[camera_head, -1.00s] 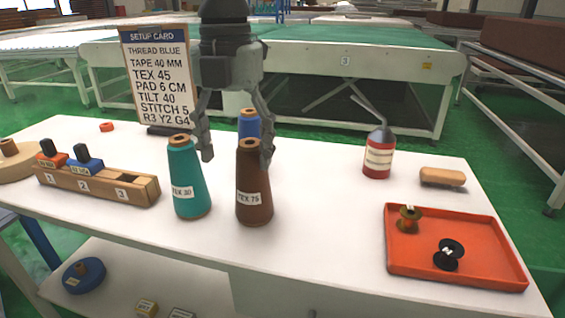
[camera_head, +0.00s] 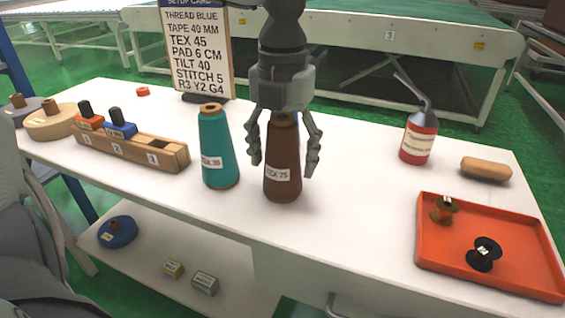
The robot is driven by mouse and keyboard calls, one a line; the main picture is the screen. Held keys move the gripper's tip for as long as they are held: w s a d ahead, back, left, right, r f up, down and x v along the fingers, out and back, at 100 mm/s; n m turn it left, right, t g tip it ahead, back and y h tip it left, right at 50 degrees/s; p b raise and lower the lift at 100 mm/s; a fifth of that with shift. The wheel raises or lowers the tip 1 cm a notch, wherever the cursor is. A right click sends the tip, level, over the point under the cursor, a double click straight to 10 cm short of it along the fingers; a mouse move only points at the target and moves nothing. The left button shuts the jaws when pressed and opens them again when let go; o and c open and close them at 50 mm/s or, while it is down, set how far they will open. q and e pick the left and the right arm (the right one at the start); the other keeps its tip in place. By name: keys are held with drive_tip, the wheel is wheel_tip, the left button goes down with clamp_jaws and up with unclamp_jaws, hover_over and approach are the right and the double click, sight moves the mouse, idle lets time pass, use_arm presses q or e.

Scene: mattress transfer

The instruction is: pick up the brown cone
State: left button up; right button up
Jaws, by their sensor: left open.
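The brown cone (camera_head: 283,160), labelled TEX 75, stands upright near the front middle of the white table. My left gripper (camera_head: 283,165) is open above and around it, one finger on each side of the cone's upper part. The palm hides the cone's top. Whether the fingers touch the cone I cannot tell. A teal cone (camera_head: 216,147) labelled TEX 30 stands just left of the gripper's left finger. My right gripper is not in view.
A wooden block (camera_head: 128,148) with red and blue pieces lies left. A red bottle (camera_head: 419,136) with a spout, a tan brush-like piece (camera_head: 486,168) and an orange tray (camera_head: 430,262) with spools are right. A setup card (camera_head: 198,48) stands behind. The table is clear between cone and tray.

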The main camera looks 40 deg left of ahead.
use_arm(q)
drive_tip(key=shift+c, duration=0.7)
drive_tip(key=c, duration=1.3)
drive_tip(key=shift+c, duration=0.2)
drive_tip(key=shift+r, duration=0.15)
